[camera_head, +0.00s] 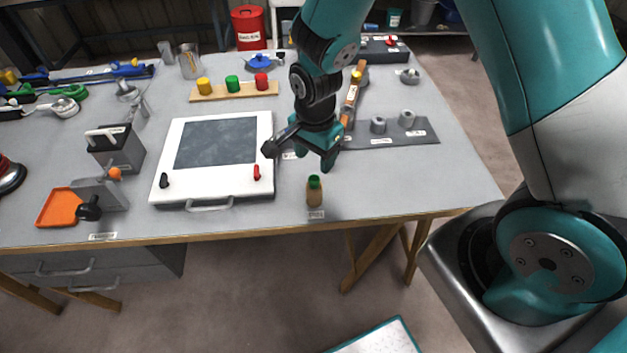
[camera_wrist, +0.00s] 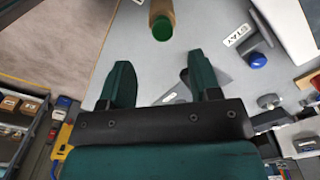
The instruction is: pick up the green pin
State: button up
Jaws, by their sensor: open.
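The green pin (camera_head: 232,84) stands upright in the middle of a wooden strip (camera_head: 215,94) at the back of the bench, between a yellow pin (camera_head: 204,86) and a red pin (camera_head: 262,82). My gripper (camera_head: 298,156) is open and empty over the bench, in front and to the right of the strip, clear of the green pin. In the wrist view my open fingers (camera_wrist: 160,82) have nothing between them. I cannot make out the green pin in the wrist view.
A brown bottle with a green cap (camera_head: 314,192) stands near the front edge; it also shows in the wrist view (camera_wrist: 162,26). A white framed panel (camera_head: 212,190) lies left of my gripper. A grey mat (camera_head: 425,133) with two grey cylinders lies right. The front right bench is clear.

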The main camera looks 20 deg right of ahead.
aim_at(314, 177)
jog(key=shift+w+f+p, duration=0.15)
jog(key=shift+f+p, duration=0.95)
jog(key=shift+f, duration=2.95)
jog(key=c, duration=1.1)
jog(key=shift+o, duration=0.2)
jog(key=shift+r, duration=0.15)
notch_tip(314, 177, up, 20)
jog(key=b, duration=0.2)
jog(key=shift+b, duration=0.35)
